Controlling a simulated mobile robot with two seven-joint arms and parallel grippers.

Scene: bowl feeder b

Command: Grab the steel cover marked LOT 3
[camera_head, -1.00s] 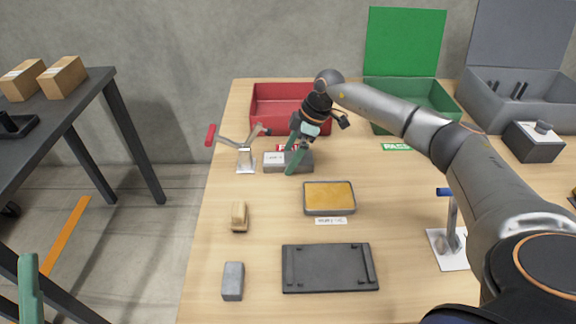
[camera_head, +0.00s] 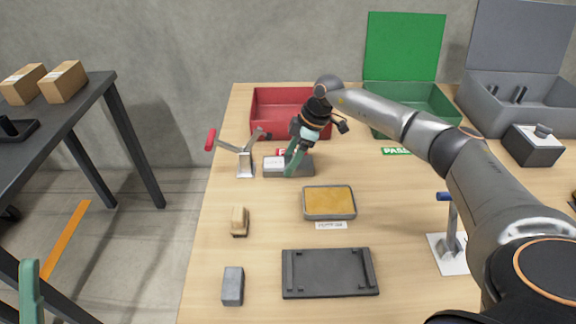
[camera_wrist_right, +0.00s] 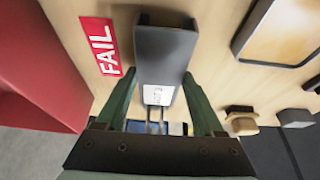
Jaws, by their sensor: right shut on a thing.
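A grey steel cover (camera_head: 304,168), a low block-like piece with a white label (camera_head: 274,163) at its left end, lies on the table in front of the red bin. The label is too small to read in either view. My right gripper (camera_head: 291,172) is shut on the cover from above, across its width. In the right wrist view the cover (camera_wrist_right: 165,55) lies between the two green fingers (camera_wrist_right: 160,88), with its label toward the gripper. One green finger of my left gripper (camera_head: 30,285) shows at the bottom left, away from the cover.
A red bin (camera_head: 290,112) stands behind the cover, with a red FAIL label (camera_wrist_right: 100,47) beside it. A toggle clamp (camera_head: 245,160) stands close to its left. A sponge tray (camera_head: 329,216) and a dark plate (camera_head: 330,285) lie in front. A green bin (camera_head: 440,105) is farther right.

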